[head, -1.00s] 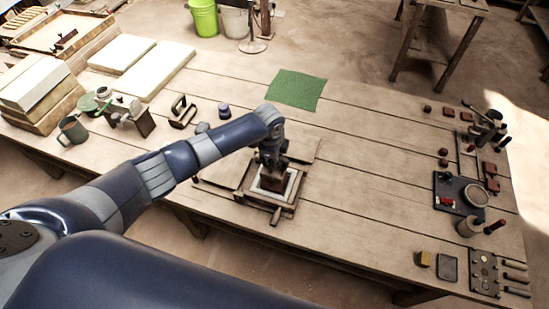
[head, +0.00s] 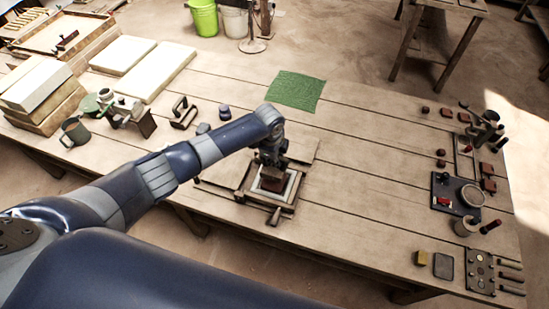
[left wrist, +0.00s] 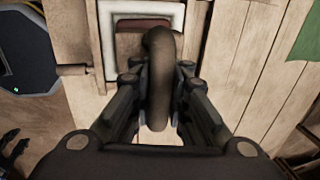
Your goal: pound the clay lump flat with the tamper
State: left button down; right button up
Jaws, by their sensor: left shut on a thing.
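My left gripper (head: 270,158) is shut on the tamper (head: 271,184), a brown block with a curved handle. The tamper is upright over the press frame (head: 246,196) on the bench. In the left wrist view the dark, rounded tamper handle (left wrist: 160,85) stands between the fingers. A reddish-brown strip shows inside the pale frame (left wrist: 110,45); I cannot tell whether it is clay or tamper. The clay lump is mostly hidden beneath the block. Dark finger-like parts at the lower left of the wrist view may be my right gripper (left wrist: 13,147); its opening is unclear.
A green cloth (head: 295,91) lies behind the press. Small tiles, pots and tools line the right end. The bench between the press and the right end is clear.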

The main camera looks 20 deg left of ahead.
aim_at(275, 168)
pick_arm(q)
jog(key=shift+w+f, duration=0.1)
jog(key=shift+f, duration=0.2)
jog(key=shift+r, duration=0.1)
notch_tip(275, 168, down, 6)
jog(key=b, duration=0.5)
jog(key=shift+f, duration=0.2)
jog(key=shift+r+p, duration=0.3)
jog(key=shift+r, duration=0.2)
notch_tip(275, 168, up, 6)
jog(key=p, duration=0.5)
jog(key=shift+f, duration=0.2)
